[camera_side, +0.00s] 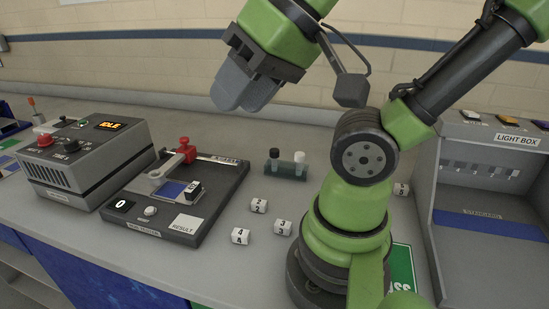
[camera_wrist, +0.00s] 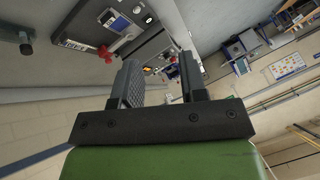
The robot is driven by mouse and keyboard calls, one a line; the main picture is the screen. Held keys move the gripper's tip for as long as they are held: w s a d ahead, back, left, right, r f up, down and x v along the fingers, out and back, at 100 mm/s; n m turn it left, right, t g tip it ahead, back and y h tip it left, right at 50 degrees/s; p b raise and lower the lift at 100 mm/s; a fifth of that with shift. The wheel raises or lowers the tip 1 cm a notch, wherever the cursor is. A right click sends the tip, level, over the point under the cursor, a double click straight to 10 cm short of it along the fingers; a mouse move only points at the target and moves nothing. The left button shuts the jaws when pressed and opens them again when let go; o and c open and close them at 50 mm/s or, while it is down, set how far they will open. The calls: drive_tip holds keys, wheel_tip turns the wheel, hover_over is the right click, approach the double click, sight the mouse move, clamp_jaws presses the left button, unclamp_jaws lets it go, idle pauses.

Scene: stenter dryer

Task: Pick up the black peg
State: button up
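The black peg (camera_side: 274,155) stands upright in the left end of a small dark green rack (camera_side: 287,171) on the grey bench. A white peg (camera_side: 299,157) stands at the rack's other end. In the wrist view a dark, short cylinder (camera_wrist: 27,48) at the upper left edge looks like the black peg, with part of the rack cut off by the frame. My gripper (camera_side: 241,98) is raised well above the bench, up and to the left of the rack, touching nothing. In the wrist view its two fingers (camera_wrist: 160,72) are apart, with nothing between them.
Left of the rack is a black test board (camera_side: 213,208) with a red-knobbed clamp (camera_side: 183,147). A grey control box (camera_side: 85,160) reads IDLE. Several numbered white cubes (camera_side: 259,205) lie in front of the rack. A light box (camera_side: 490,185) stands at right.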

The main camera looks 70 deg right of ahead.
drive_tip(key=shift+o, duration=1.4)
